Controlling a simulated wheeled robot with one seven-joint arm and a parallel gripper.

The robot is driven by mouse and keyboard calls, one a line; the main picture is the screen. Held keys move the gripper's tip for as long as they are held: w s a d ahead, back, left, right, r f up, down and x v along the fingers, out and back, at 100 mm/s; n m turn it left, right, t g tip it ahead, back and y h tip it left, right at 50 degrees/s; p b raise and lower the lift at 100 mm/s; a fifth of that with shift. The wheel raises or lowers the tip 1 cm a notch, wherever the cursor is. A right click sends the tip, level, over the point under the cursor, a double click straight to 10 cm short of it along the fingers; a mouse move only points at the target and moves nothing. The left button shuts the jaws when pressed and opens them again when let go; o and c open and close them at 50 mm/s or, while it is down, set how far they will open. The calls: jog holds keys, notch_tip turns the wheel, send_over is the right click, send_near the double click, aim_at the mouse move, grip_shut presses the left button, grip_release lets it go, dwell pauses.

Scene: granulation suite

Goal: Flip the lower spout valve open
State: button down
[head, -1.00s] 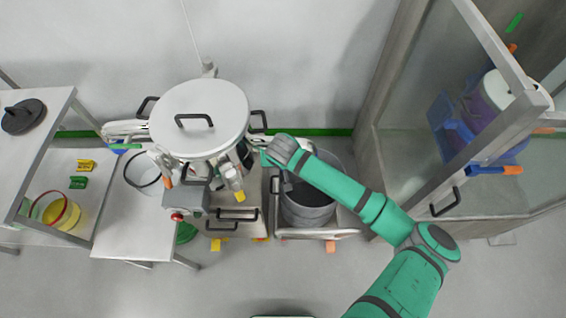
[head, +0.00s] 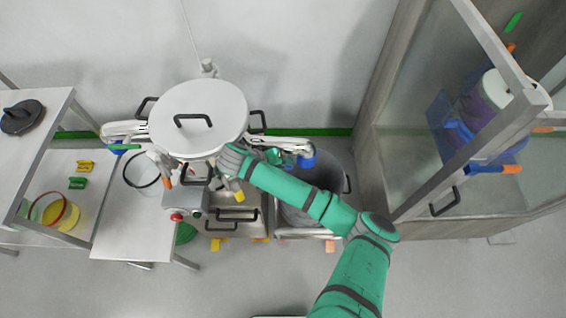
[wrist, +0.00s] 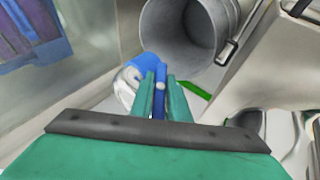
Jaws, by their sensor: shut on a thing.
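The white spout (head: 288,143) with a blue end reaches right from the lidded vessel (head: 200,130), over the grey bucket (head: 325,175). In the wrist view, its blue-ringed end (wrist: 130,78) is just left of my fingers. My gripper (head: 273,157) is beside the spout, with the arm crossing in front. In the wrist view, my gripper (wrist: 165,82) is shut on a narrow blue lever (wrist: 160,86), the valve handle by its look. The fingers hide part of the lever, so its exact angle is hard to tell.
A second spout (head: 120,130) with a blue end points left. A control box (head: 185,203) with a red button stands in front of the vessel. A glass-fronted cabinet (head: 410,150) bounds the right. The floor in front is clear.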

jog(key=shift+h, duration=0.4)
jog(key=c, duration=1.7)
grip_release()
